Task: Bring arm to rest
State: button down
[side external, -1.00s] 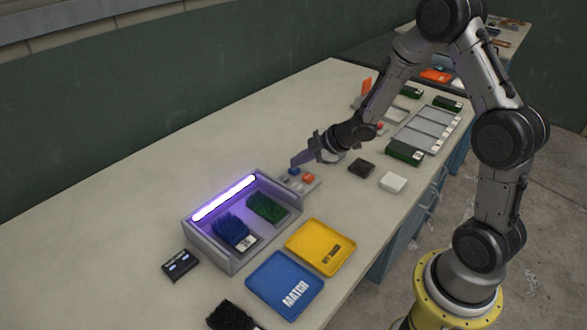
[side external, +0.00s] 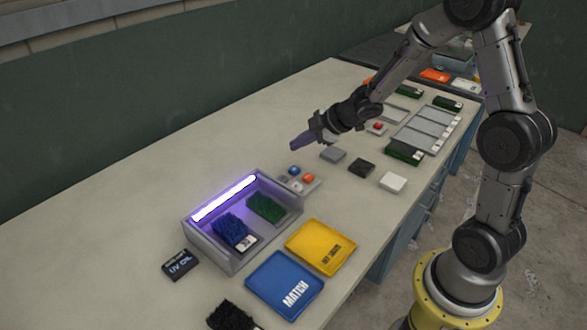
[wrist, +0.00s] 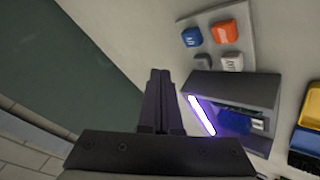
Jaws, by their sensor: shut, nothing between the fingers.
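My gripper (side external: 302,141) is shut and empty. It hangs in the air above the bench, behind and above the button panel (side external: 299,180). In the wrist view my gripper's fingers (wrist: 160,78) are together, with nothing between them. The button panel (wrist: 218,42) there shows blue, orange and grey buttons, apart from the fingers.
A grey box (side external: 226,259) with a lit purple-white lamp holds a blue and a green turf sample. Blue (side external: 270,275) and yellow (side external: 318,240) trays lie in front. A small display (side external: 180,265) reads "UV ON". Bare bench lies at the left and back.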

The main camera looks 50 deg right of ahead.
jog(key=shift+r, duration=0.5)
jog(key=s+a+r+t, duration=0.1)
jog(key=a+r+t, duration=0.25)
jog(key=r, duration=0.95)
jog(key=s+r+m+h, duration=0.4)
jog(key=s+r+m, duration=0.1)
jog(key=s+r, duration=0.35)
jog(key=s+a+f+m+g+y, duration=0.1)
jog(key=s+f+m+g, duration=0.2)
jog(key=s, duration=0.7)
jog(key=s+a+f+m+g+y, duration=0.1)
jog(key=s+a+f+m+g, duration=0.1)
jog(key=s+f, duration=0.5)
jog(key=s+m+g, duration=0.1)
jog(key=s+g, duration=0.1)
jog(key=s, duration=0.1)
jog(key=shift+a, duration=0.3)
